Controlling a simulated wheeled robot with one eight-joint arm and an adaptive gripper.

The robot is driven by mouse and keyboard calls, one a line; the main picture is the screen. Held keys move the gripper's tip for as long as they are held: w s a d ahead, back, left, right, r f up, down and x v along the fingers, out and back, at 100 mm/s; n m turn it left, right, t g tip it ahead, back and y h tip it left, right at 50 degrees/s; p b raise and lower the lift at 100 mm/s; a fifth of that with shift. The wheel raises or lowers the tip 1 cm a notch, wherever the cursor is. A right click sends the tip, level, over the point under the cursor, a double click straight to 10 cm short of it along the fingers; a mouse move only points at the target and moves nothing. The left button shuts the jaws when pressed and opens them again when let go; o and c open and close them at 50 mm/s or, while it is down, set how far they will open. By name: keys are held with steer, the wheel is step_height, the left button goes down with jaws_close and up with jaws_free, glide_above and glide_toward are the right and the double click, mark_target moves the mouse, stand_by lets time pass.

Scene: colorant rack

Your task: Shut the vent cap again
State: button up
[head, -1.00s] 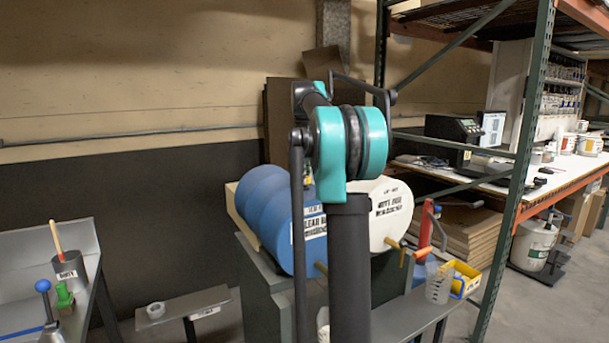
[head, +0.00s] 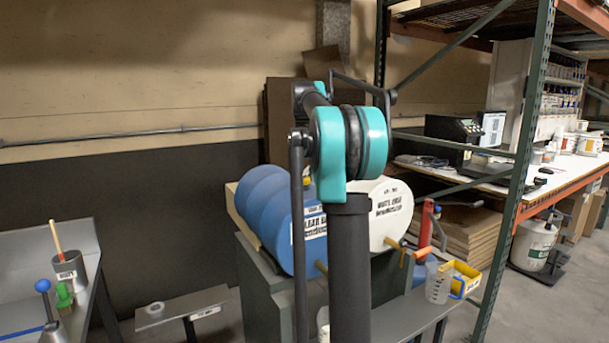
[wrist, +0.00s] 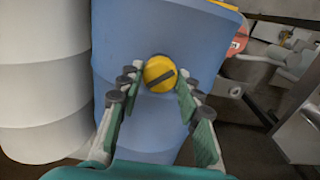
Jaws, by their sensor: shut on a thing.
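In the wrist view a round yellow vent cap (wrist: 159,73) with a dark bar across its face sits on the side of a blue drum (wrist: 140,35). My gripper (wrist: 159,80) has its two fingers on either side of the cap and is shut on it. The dark bar lies at a slant. The blue drum also shows in the head view (head: 272,215), lying on a stand, partly behind my arm.
A white drum (head: 391,207) lies beside the blue one on the dark stand (head: 265,285). A clear measuring jug (head: 438,288) and a yellow box (head: 467,279) are at the right. A grey cup (head: 69,269) and a blue-knobbed tool (head: 43,287) stand on the left bench.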

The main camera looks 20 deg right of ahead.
mark_target(305, 177)
steer(key=m, duration=0.4)
steer(key=shift+m, duration=0.3)
steer(key=m, duration=0.4)
steer(key=shift+m, duration=0.3)
steer(key=o, duration=1.2)
steer(key=shift+c, duration=0.2)
step_height(305, 177, up, 12)
